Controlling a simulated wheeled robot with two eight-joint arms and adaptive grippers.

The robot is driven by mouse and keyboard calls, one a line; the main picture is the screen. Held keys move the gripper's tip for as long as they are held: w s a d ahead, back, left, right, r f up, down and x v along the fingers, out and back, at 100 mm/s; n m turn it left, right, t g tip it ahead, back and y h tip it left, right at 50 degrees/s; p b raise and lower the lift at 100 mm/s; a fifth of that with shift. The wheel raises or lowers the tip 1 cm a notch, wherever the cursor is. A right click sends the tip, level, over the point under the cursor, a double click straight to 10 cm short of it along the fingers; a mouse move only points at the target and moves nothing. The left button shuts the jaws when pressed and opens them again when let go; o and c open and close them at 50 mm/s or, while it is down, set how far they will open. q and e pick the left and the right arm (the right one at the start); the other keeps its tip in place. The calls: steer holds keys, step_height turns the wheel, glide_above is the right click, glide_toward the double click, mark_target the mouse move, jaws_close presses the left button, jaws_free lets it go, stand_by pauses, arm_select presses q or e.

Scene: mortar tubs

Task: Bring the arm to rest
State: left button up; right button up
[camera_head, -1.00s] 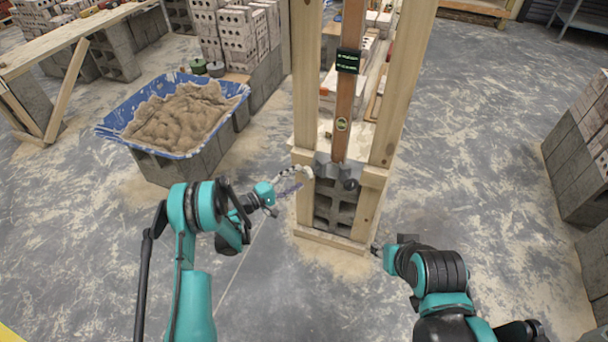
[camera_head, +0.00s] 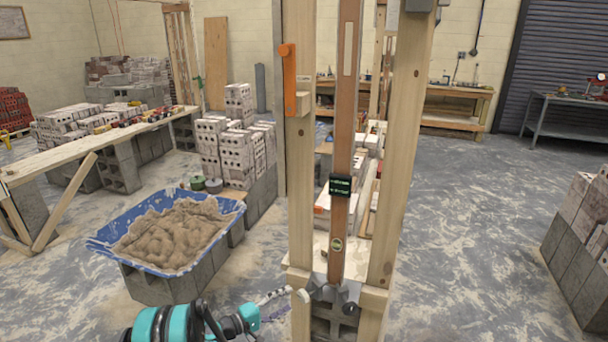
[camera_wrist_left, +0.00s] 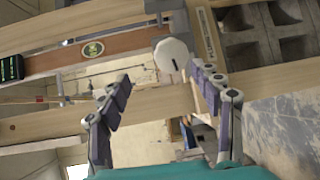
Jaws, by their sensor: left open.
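My left gripper (camera_head: 274,298) is at the bottom of the head view, just left of the wooden post frame. In the left wrist view its two jointed fingers (camera_wrist_left: 160,95) stand wide apart with nothing between them. A round white knob (camera_wrist_left: 172,54) shows beyond the fingers, near the frame's boards; a pale round end (camera_head: 303,296) shows there in the head view. I cannot tell whether a fingertip touches it. My left arm (camera_head: 165,325) shows only in part at the bottom edge. My right arm and gripper are out of view.
The wooden frame (camera_head: 299,200) holds an upright brown level (camera_head: 345,130) with a small dark display (camera_head: 340,186). A blue tub (camera_head: 105,243) of mortar stands on blocks at the left. Block stacks (camera_head: 585,260) stand at the right. Floor (camera_head: 470,240) right of the frame is clear.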

arm_select(q)
steer(key=s+r+m+g+y, duration=0.35)
steer(key=s+r+y, duration=0.25)
steer(key=s+r, duration=0.7)
steer(key=s+a+r+m+y, duration=0.1)
steer(key=s+a, duration=0.4)
steer(key=s, duration=0.6)
steer(key=s+a+r+m+y, duration=0.2)
steer(key=s+a+y, duration=0.3)
steer(key=s, duration=0.5)
steer(key=shift+s+a+m+y, duration=0.25)
steer(key=shift+s+m+y, duration=0.15)
steer(key=shift+m+y, duration=0.35)
